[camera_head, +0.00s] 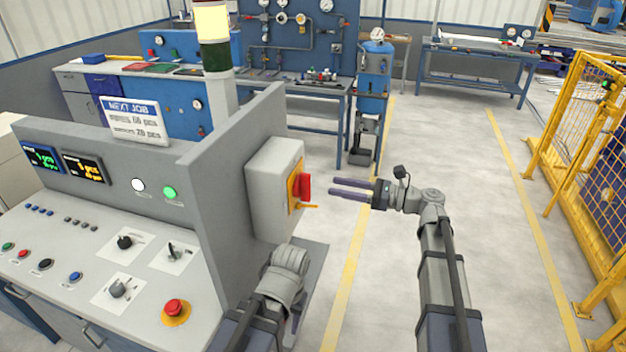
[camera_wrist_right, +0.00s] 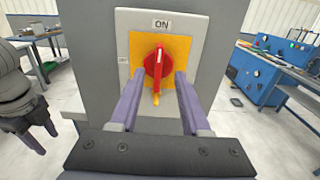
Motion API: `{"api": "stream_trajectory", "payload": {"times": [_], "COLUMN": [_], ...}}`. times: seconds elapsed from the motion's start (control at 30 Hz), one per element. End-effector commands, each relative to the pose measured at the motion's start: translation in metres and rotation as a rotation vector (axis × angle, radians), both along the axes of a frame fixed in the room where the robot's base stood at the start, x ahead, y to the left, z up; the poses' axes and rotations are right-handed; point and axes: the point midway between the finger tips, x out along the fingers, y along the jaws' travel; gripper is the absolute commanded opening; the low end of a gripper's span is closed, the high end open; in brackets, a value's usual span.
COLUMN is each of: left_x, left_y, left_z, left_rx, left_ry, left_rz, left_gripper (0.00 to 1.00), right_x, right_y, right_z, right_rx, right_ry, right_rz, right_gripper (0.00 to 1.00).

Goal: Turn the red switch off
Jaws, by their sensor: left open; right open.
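The red switch (camera_head: 305,187) sits on a yellow plate on the side of a grey box (camera_head: 268,190) fixed to the console's end panel. In the right wrist view the red switch (camera_wrist_right: 157,62) stands upright, below the ON label (camera_wrist_right: 161,24). My right gripper (camera_head: 332,188) is open and empty, a short gap away from the switch. Its fingers (camera_wrist_right: 160,78) point at the switch, one to each side in the wrist view. My left gripper (camera_wrist_right: 40,135) is open and hangs low beside the box; my left wrist mostly hides it in the head view.
The console (camera_head: 75,235) at left carries buttons, knobs and a red emergency stop (camera_head: 174,307). A signal tower (camera_head: 215,60) stands behind it. A yellow fence (camera_head: 575,150) is at right. The floor (camera_head: 500,240) around my right arm is clear.

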Motion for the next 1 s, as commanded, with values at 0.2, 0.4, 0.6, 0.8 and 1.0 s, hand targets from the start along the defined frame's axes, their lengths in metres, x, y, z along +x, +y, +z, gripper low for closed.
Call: {"api": "stream_trajectory", "payload": {"times": [0.2, 0.4, 0.6, 0.8, 1.0], "left_x": [0.000, 0.000, 0.000, 0.000, 0.000], "left_y": [0.000, 0.000, 0.000, 0.000, 0.000], "left_z": [0.000, 0.000, 0.000, 0.000, 0.000], "left_rx": [0.000, 0.000, 0.000, 0.000, 0.000], "left_ry": [0.000, 0.000, 0.000, 0.000, 0.000], "left_rz": [0.000, 0.000, 0.000, 0.000, 0.000], "left_gripper": [0.50, 0.50, 0.50, 0.50, 0.50], "right_x": [0.003, 0.013, 0.021, 0.024, 0.024], "right_y": [0.011, 0.041, 0.065, 0.075, 0.075], "right_z": [0.000, 0.000, 0.000, 0.000, 0.000], "right_rx": [0.001, 0.000, -0.002, -0.002, -0.002], "right_ry": [0.001, -0.001, -0.002, -0.002, -0.002], "right_rz": [0.003, 0.004, 0.003, 0.002, 0.001], "right_gripper": [0.47, 0.47, 0.47, 0.47, 0.47]}}
